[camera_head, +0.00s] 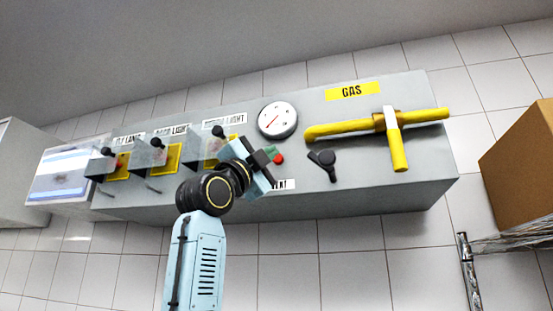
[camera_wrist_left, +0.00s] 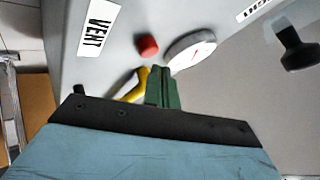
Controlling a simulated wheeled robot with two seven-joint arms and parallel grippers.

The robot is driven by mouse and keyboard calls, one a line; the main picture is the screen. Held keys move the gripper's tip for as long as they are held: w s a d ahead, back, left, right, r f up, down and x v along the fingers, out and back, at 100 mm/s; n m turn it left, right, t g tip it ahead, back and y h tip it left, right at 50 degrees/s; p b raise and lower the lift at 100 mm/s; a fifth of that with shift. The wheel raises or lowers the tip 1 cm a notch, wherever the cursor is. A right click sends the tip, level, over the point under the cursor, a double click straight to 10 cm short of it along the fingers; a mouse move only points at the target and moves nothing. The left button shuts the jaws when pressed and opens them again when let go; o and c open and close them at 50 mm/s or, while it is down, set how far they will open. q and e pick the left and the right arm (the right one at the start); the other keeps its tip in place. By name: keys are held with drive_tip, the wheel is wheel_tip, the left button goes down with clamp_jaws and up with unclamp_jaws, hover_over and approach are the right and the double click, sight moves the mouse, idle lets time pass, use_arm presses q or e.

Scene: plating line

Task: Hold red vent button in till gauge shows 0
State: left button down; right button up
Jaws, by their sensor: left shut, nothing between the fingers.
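The red vent button (camera_head: 278,159) sits on the grey panel (camera_head: 330,110) below the gauge. It shows as a short red cylinder (camera_wrist_left: 147,47) beside the VENT label (camera_wrist_left: 98,28) in the left wrist view. My left gripper (camera_head: 271,154) is shut and empty, its green fingertips close to the button in the head view. In the left wrist view the closed fingers (camera_wrist_left: 162,86) appear below the button, with a visible gap in the picture. The round white gauge (camera_head: 278,118) has a red needle; its reading is too small to tell. My right gripper is not in view.
A yellow gas pipe with a yellow handle (camera_head: 398,150) and a black lever (camera_head: 322,160) lie right of the button. Several light switches with yellow plates (camera_head: 165,158) are at left. A cardboard box (camera_head: 520,155) stands on a wire shelf (camera_head: 500,243) at right.

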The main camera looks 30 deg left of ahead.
use_arm(q)
drive_tip(key=s+b, duration=0.1)
drive_tip(key=s, duration=0.1)
drive_tip(key=s+d+b, duration=0.1)
drive_tip(key=s, duration=0.2)
idle(0.4)
idle(0.4)
